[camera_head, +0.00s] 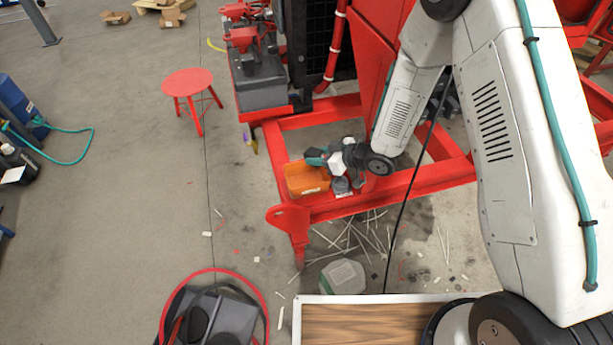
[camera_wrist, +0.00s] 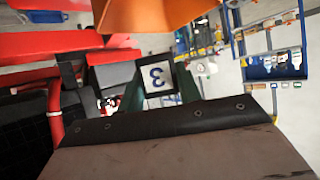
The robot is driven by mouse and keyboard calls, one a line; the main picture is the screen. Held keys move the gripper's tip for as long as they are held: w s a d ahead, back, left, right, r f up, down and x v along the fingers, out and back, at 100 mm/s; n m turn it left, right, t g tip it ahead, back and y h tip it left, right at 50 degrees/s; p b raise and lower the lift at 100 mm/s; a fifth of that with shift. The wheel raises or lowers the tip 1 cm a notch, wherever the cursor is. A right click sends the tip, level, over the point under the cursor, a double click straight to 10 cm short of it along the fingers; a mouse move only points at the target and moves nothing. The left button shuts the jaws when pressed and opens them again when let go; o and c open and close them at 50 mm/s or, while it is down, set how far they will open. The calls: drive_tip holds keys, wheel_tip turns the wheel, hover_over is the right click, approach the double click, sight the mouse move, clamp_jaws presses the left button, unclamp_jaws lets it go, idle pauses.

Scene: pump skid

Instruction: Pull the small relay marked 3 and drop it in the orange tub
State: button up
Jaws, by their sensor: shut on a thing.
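The orange tub (camera_head: 307,191) sits on the red skid frame in the head view. In the wrist view its orange wall (camera_wrist: 150,14) shows at the top edge. My gripper (camera_head: 318,157) is over the tub's upper right side. In the wrist view my gripper (camera_wrist: 159,88) is shut on the small relay marked 3 (camera_wrist: 157,78), whose white label with a dark 3 faces the camera, upside down. The relay looks apart from the tub wall in that view. In the head view the relay cannot be made out, and my wrist hides part of the tub's surroundings.
A small grey-blue container (camera_head: 341,187) stands right beside the tub. The red skid frame (camera_head: 400,185) runs around it. Pale strips litter the floor below. A red stool (camera_head: 188,83) stands at left, with open floor around it.

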drive_tip(key=shift+f, duration=2.75)
drive_tip(key=o, duration=1.1)
wheel_tip(320, 180, up, 3)
drive_tip(key=shift+a+r, duration=0.1)
drive_tip(key=shift+r, duration=0.1)
drive_tip(key=s+d, duration=0.2)
drive_tip(key=s, duration=0.5)
drive_tip(key=s+d+r, duration=0.1)
drive_tip(key=s+d, duration=0.1)
drive_tip(key=s, duration=0.6)
drive_tip(key=shift+s+d+r, duration=0.15)
drive_tip(key=shift+s+r, duration=0.15)
